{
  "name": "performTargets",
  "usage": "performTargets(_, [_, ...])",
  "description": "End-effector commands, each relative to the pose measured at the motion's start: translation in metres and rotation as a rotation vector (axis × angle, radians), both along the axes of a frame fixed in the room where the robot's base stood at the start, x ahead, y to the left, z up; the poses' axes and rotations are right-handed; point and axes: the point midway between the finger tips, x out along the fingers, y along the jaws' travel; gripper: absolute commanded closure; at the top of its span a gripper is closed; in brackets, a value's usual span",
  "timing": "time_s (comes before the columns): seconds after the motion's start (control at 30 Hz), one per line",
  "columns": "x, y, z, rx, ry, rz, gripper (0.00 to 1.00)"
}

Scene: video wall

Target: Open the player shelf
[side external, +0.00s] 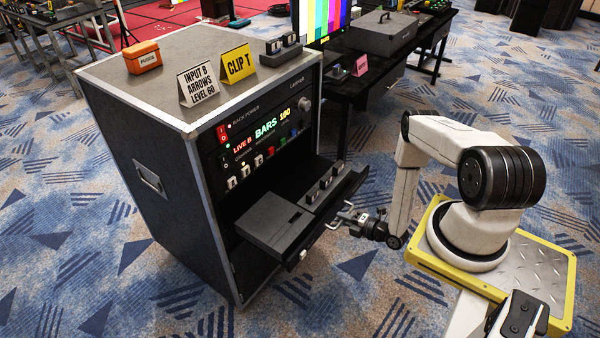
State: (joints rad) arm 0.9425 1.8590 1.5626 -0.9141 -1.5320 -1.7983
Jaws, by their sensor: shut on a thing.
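The player shelf (326,213) is a black pull-out drawer low in the front of the grey rack case (160,185). It stands out from the case toward my arm. A flat grey box (275,222) and a row of small dark units (324,187) lie on it. A light handle (335,223) is on its front edge. My gripper (345,217) is at the front edge, shut on the handle. The fingertips are small here and partly merge with the handle.
An orange box (142,57), a white sign (202,86) and a yellow sign (238,64) stand on the case top. A control panel (265,135) with lit displays is above the shelf. A black table (375,70) stands behind. Patterned carpet (340,295) is clear in front.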

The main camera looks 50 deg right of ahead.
Motion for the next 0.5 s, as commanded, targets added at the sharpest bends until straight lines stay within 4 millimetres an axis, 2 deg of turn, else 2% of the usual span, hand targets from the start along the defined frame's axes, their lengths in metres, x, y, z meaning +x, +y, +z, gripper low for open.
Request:
performTargets(0.2, [-0.026, -0.001, 0.0, 0.001, -0.001, -0.002, 1.0])
performTargets(0.5, [-0.038, 0.0, 0.0, -0.002, -0.002, 0.001, 1.0])
